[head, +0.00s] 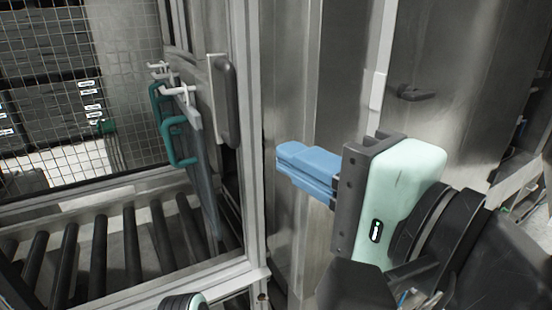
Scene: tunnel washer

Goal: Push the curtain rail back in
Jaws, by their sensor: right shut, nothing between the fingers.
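The curtain rail (183,91) appears as a pale bar with white hooks inside the framed opening at left. A dull grey-blue curtain (207,165) hangs below it, seen nearly edge-on. A pale plate with a dark upright handle (227,100) stands at the right side of the opening, near the rail. I cannot tell how far the rail sticks out. My right gripper (282,162) has its blue fingers shut with nothing between them. It points left, to the right of the frame post and apart from the handle.
Teal loops (181,141) hang beside the curtain. A metal frame post (247,140) stands between the opening and my right gripper. Black rollers (98,245) lie below the opening, with wire mesh (125,60) behind. Steel cabinet doors (460,70) stand behind my right arm.

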